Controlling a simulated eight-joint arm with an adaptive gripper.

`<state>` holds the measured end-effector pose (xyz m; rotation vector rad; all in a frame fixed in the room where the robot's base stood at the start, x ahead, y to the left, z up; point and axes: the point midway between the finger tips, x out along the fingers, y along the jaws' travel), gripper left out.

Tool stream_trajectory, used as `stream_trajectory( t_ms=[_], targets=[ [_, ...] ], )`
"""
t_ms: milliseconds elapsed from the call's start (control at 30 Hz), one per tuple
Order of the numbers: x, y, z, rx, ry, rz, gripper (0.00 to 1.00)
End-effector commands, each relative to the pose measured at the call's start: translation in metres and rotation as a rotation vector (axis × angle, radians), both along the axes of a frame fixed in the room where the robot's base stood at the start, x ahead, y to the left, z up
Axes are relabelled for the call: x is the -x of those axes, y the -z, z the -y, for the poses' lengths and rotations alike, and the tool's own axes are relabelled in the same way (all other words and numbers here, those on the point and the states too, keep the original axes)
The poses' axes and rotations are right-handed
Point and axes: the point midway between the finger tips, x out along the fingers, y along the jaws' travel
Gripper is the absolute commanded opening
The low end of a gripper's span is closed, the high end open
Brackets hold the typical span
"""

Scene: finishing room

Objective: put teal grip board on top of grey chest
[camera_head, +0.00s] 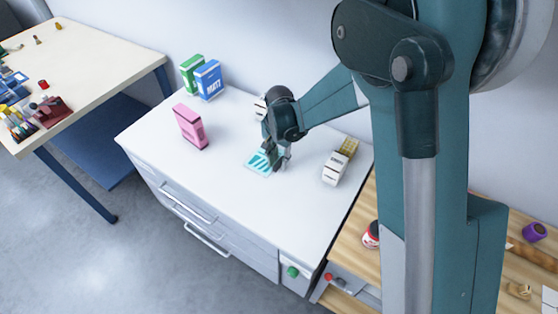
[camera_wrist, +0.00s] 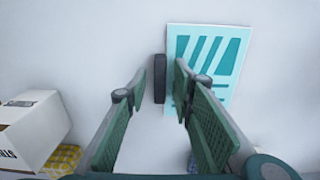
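The teal grip board (camera_head: 257,163) is a flat plate with teal and white stripes. It appears to lie flat on the pale top of the grey chest (camera_head: 225,185), which has drawers in front. In the wrist view the board (camera_wrist: 232,62) is at the upper right, and a black upright bar (camera_wrist: 159,78), perhaps its grip, stands along its left edge. My gripper (camera_head: 279,158) is low over the board's right side. In the wrist view its fingers (camera_wrist: 160,75) are apart, one on each side of the bar, with gaps visible. The right finger hides part of the board.
On the chest top stand a pink box (camera_head: 190,127), a green box (camera_head: 191,73), a blue box (camera_head: 208,79), a white box (camera_head: 335,168) and a yellow box (camera_head: 348,147). A workbench (camera_head: 95,60) with tools is at left. The chest's front left top is clear.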

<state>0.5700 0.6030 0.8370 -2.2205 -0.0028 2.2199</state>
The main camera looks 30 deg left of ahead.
Motion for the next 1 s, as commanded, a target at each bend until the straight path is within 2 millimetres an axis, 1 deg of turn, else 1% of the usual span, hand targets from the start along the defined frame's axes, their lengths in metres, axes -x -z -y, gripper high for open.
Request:
stream_trajectory(
  t_ms=[267, 467, 667, 1000],
  targets=[
    [0.000, 0.000, 0.000, 0.000, 0.000, 0.000, 0.25],
    [0.000, -0.006, 0.000, 0.000, 0.000, 0.000, 0.25],
    [0.000, -0.026, 0.000, 0.000, 0.000, 0.000, 0.25],
    [0.000, -0.078, 0.000, 0.000, 0.000, 0.000, 0.25]
  ],
)
